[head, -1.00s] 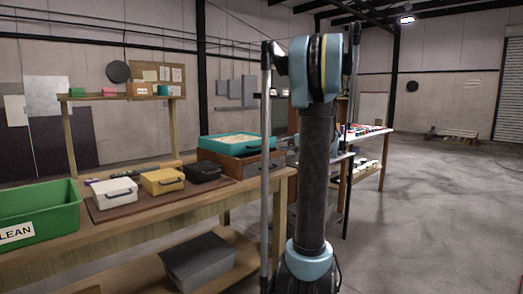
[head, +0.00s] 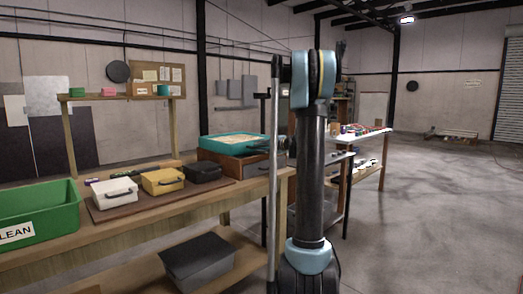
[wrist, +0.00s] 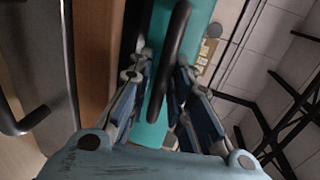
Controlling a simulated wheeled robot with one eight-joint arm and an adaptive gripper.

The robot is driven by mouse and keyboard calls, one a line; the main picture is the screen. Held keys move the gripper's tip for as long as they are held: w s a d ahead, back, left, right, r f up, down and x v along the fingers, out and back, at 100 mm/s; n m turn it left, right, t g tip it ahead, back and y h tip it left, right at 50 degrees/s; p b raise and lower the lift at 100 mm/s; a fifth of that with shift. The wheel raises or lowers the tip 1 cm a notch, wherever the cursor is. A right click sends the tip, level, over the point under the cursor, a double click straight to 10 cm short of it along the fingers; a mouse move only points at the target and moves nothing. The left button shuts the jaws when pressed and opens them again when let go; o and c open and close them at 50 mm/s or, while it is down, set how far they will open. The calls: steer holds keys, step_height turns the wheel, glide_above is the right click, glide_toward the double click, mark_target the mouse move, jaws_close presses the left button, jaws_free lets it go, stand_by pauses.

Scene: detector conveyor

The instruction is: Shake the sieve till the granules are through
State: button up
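The sieve is a teal square tray (head: 212,150) with pale granules (head: 230,143) inside, resting on top of a brown wooden box at the far end of the bench. Its black bar handle (wrist: 172,55) and teal side (wrist: 198,30) show in the wrist view. My gripper (wrist: 164,66) is open, with one finger on each side of the handle; a gap seems to show between fingers and bar. In the head view my gripper (head: 268,146) is at the right side of the sieve, small and partly hidden by my arm. Below the sieve, the inside of the box is hidden.
A green CLEAN bin (head: 38,212) is at the left. A grey box (head: 197,263) sits on the lower shelf.

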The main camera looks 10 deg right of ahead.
steer(key=shift+w+a, duration=0.1)
steer(key=shift+w, duration=0.05)
steer(key=shift+c, duration=0.4)
jaws_close()
steer(key=shift+f+v, duration=0.2)
steer(key=shift+v, duration=0.75)
steer(key=shift+f+v, duration=0.2)
steer(key=shift+v, duration=0.75)
steer(key=shift+f+v, duration=0.2)
steer(key=shift+v, duration=0.8)
steer(key=shift+o, duration=0.4)
jaws_free()
steer(key=shift+f, duration=0.1)
